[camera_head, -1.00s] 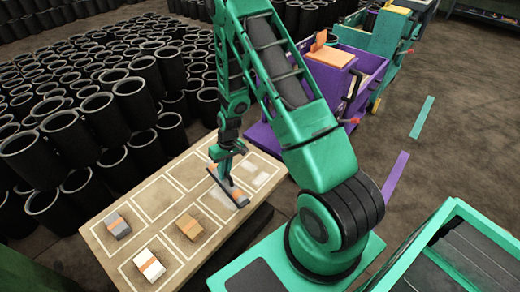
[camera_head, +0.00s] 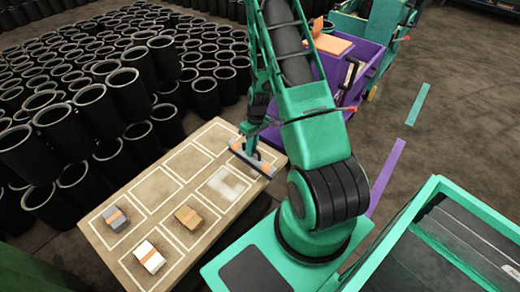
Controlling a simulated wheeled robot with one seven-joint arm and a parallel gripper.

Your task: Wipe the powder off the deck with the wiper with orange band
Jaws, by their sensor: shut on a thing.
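My gripper (camera_head: 252,148) is shut on a long grey wiper with an orange band (camera_head: 263,166). It holds the wiper low over the far right cell of the tan deck (camera_head: 152,216), which is marked with white outlined cells. I cannot tell whether the wiper touches the deck. A pale patch of powder (camera_head: 227,184) lies in the cell just nearer than the wiper. The wiper and gripper hide much of the far right cell, so any powder under them cannot be seen.
Black sleeves (camera_head: 70,129) crowd the left. A purple cart (camera_head: 367,72) stands behind; a green bin (camera_head: 440,182) stands right.

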